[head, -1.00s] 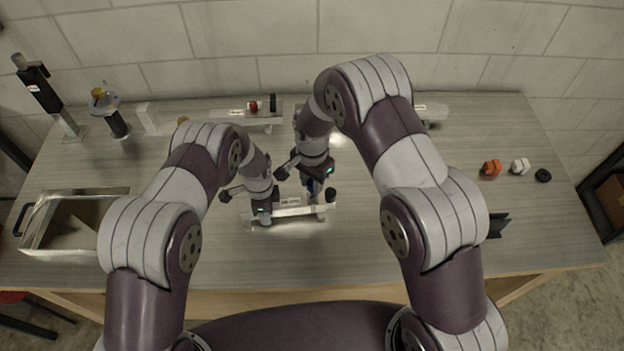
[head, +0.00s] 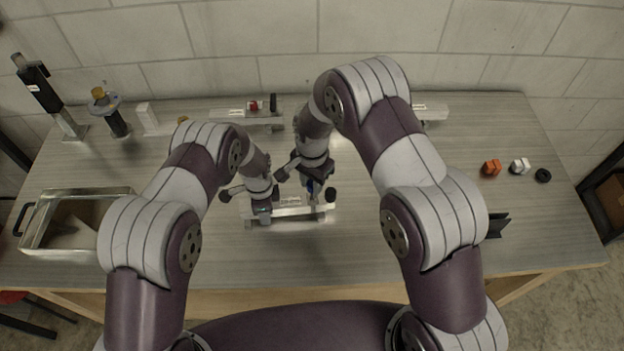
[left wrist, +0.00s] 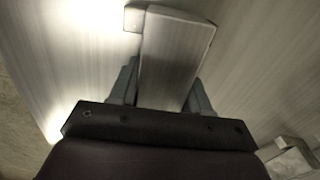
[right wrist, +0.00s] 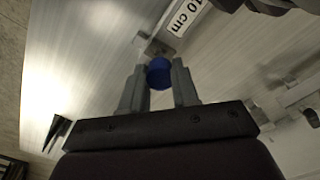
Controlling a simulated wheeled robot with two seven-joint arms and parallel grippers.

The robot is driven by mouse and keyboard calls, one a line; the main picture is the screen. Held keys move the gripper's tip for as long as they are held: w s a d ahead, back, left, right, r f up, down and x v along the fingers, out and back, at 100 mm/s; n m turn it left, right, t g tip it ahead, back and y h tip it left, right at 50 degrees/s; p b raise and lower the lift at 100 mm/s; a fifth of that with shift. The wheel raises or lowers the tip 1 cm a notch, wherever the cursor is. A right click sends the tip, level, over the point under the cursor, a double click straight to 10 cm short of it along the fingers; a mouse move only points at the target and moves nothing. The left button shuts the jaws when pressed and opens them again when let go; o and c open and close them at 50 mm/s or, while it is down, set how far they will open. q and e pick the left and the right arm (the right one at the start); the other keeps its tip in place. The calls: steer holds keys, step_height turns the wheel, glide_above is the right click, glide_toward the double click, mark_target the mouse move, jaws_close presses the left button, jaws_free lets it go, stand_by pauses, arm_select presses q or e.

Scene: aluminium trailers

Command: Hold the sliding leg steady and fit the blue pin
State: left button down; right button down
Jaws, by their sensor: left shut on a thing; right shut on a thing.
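The sliding leg, an aluminium bar (head: 292,211), lies across the front middle of the table. My left gripper (head: 264,218) is shut on it near its left end; in the left wrist view the bar (left wrist: 175,55) runs between the fingers. My right gripper (head: 314,190) is over the bar's right part and shut on the blue pin. The pin's round blue end (right wrist: 159,73) shows between its fingertips in the right wrist view, just short of the bar's end by the "10 cm" label (right wrist: 184,18). Whether the pin touches a hole is hidden.
An open metal box (head: 82,191) stands at the left. A tall black-and-silver jack (head: 45,95) is at the back left. Another rail (head: 230,116) lies at the back. An orange nut (head: 491,168), a white nut (head: 520,166) and a black ring (head: 543,176) lie at the right.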

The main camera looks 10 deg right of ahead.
mark_target(312, 198)
steer(key=shift+f, duration=2.25)
steer(key=c, duration=0.8)
jaws_free()
steer(key=shift+r, duration=0.15)
step_height(312, 198, up, 12)
steer(key=shift+f, duration=0.1)
arm_select(q)
steer(key=shift+c, duration=2.2)
jaws_free()
steer(key=shift+r, duration=0.1)
